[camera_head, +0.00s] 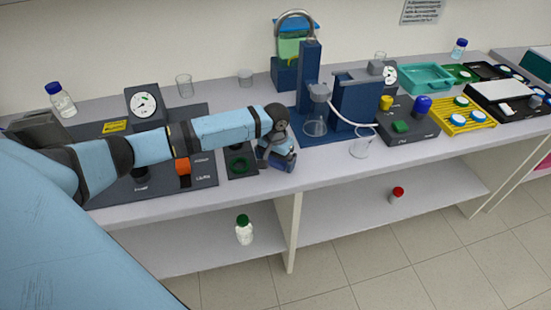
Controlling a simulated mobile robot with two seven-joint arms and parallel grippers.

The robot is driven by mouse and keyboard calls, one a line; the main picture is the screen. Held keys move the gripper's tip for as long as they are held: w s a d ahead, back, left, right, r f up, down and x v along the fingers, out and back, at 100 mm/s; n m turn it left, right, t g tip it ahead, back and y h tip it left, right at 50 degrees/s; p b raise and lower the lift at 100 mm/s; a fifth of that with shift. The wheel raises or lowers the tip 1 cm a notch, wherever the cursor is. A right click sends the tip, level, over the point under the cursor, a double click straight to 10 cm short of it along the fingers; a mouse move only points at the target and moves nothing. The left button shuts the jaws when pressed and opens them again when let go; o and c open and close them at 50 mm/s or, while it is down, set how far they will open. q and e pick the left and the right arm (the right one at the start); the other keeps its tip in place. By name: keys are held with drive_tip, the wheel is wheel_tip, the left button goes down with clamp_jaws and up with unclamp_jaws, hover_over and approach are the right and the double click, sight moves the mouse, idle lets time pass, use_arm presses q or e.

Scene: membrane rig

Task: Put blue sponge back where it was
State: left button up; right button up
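My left arm reaches in from the left, low over the bench. I cannot make out a blue sponge elsewhere. My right gripper is not in view.
A blue rig with a glass vessel (315,126) stands right of the gripper, with a beaker (362,146) beside it. Farther right are a black box with knobs (408,128), a yellow rack (458,117) and a teal tray (427,78). A green-capped bottle (244,231) stands on the shelf below.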

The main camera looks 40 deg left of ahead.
sight(275, 159)
use_arm(q)
drive_tip(key=shift+r, duration=0.3)
wheel_tip(275, 159, up, 12)
drive_tip(key=shift+f, duration=0.15)
idle(0.4)
